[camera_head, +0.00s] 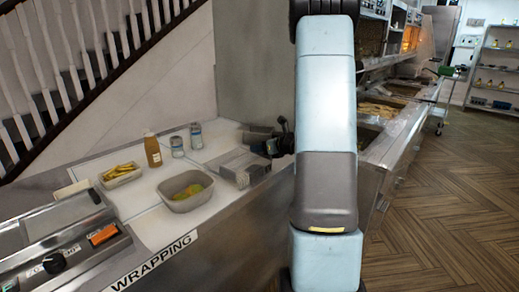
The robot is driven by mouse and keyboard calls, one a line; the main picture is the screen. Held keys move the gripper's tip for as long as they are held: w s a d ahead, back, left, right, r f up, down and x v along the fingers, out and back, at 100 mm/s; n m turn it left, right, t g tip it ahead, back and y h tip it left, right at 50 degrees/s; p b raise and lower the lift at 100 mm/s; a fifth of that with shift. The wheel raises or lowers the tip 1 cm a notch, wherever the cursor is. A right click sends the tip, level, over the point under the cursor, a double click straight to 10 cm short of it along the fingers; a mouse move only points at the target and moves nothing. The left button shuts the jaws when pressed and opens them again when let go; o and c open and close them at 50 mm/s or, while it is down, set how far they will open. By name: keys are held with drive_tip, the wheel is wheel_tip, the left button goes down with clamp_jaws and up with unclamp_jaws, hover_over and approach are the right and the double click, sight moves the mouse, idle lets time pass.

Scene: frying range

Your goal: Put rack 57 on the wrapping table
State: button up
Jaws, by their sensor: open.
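The wrapping table (145,223) is a pale counter at the left, with a "WRAPPING" label on its front edge. A grey, ribbed, rack-like object (236,165) rests on its far right part, close to the front edge. I cannot read a number on it, so I cannot tell whether it is rack 57. My gripper (268,147) is dark and small in view, open, right beside the far right end of this object. Whether they touch is unclear. My pale blue arm stands in front and hides part of the counter's right end.
On the table stand a bowl (186,192) with yellow-green contents, a tray of yellow food (122,175), a brown bottle (152,150) and two cans (177,147). A control panel (65,248) is at the near left. Wooden floor (450,210) is clear at right.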

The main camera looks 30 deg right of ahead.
drive_tip(key=shift+s, duration=0.1)
drive_tip(key=v, duration=1.2)
drive_tip(key=s+a+r+n+g+y, duration=0.1)
drive_tip(key=s+a+r+n+g, duration=0.15)
drive_tip(key=a+n, duration=0.35)
drive_tip(key=s+a+r+n+g+y, duration=0.1)
drive_tip(key=s+a+r+n+g, duration=0.15)
drive_tip(key=a+n, duration=0.4)
drive_tip(key=s+a+r+n+g+y, duration=0.1)
drive_tip(key=s+a+r+n+g, duration=0.2)
drive_tip(key=a, duration=0.6)
drive_tip(key=s+a+r+n+h, duration=0.1)
drive_tip(key=s+n+h, duration=0.1)
drive_tip(key=s+n, duration=0.3)
drive_tip(key=s+a+r+n+h, duration=0.1)
drive_tip(key=s+r+n+h, duration=0.1)
drive_tip(key=s+n, duration=0.3)
drive_tip(key=s+a+r+n+t+h, duration=0.1)
drive_tip(key=s+a+r+n+h, duration=0.1)
drive_tip(key=s+n, duration=0.3)
drive_tip(key=n+h, duration=0.1)
drive_tip(key=n, duration=0.2)
drive_tip(key=shift+s+h, duration=0.25)
drive_tip(key=shift+h, duration=0.15)
drive_tip(key=shift+d+r, duration=0.1)
drive_tip(key=shift+r, duration=0.05)
